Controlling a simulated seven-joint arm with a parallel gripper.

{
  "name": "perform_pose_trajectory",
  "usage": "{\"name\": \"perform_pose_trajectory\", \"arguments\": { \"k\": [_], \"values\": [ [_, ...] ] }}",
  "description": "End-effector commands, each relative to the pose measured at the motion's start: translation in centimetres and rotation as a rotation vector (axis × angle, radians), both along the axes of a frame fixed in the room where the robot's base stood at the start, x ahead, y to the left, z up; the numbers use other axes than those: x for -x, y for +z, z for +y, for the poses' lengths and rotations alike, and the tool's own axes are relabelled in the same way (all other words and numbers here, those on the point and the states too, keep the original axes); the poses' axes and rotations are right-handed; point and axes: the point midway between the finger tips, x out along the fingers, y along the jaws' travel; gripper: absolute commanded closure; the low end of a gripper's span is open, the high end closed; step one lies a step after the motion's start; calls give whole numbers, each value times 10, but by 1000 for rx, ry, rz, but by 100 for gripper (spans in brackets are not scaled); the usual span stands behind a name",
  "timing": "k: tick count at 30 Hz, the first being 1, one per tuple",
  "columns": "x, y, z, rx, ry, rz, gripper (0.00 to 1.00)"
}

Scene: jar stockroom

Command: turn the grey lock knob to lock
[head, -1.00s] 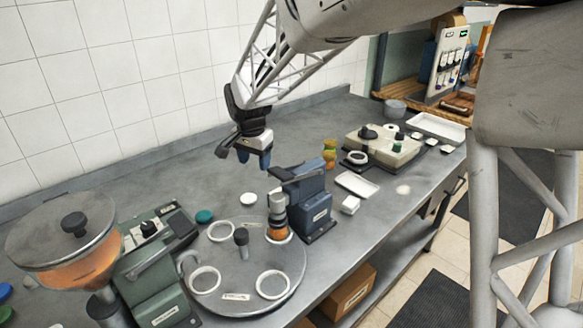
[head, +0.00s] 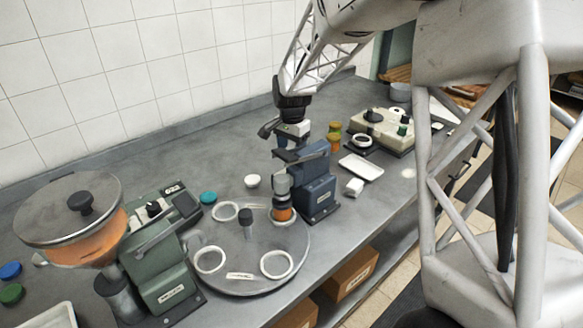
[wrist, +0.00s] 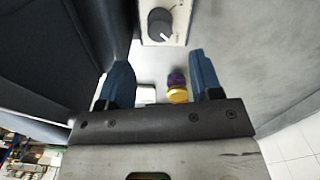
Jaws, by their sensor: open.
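A dark grey round knob (wrist: 160,24) with a pale pointer mark sits on a cream plate (wrist: 178,38) at the top of the wrist view, just beyond my fingertips. My gripper (wrist: 158,68) is open, its two blue fingers apart, with nothing held between them. In the head view my gripper (head: 300,137) hangs just behind the top of the blue machine (head: 316,192). A dark blue body fills the left of the wrist view. I cannot make out the grey knob behind the blue machine in the head view.
A turntable (head: 247,278) with white rings and a jar (head: 282,200) stands in front of the blue machine. A green machine (head: 168,270) with an orange-filled hopper stands left. Small jars (head: 334,132), a white tray (head: 361,167) and a cream device (head: 388,130) are right.

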Motion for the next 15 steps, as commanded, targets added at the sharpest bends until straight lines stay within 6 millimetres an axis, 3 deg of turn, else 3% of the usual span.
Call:
{"name": "perform_pose_trajectory", "arguments": {
  "k": [8,15],
  "values": [
    [0,-11,0,0,0,1,41],
    [0,-37,0,1,0,2,41]
  ]
}}
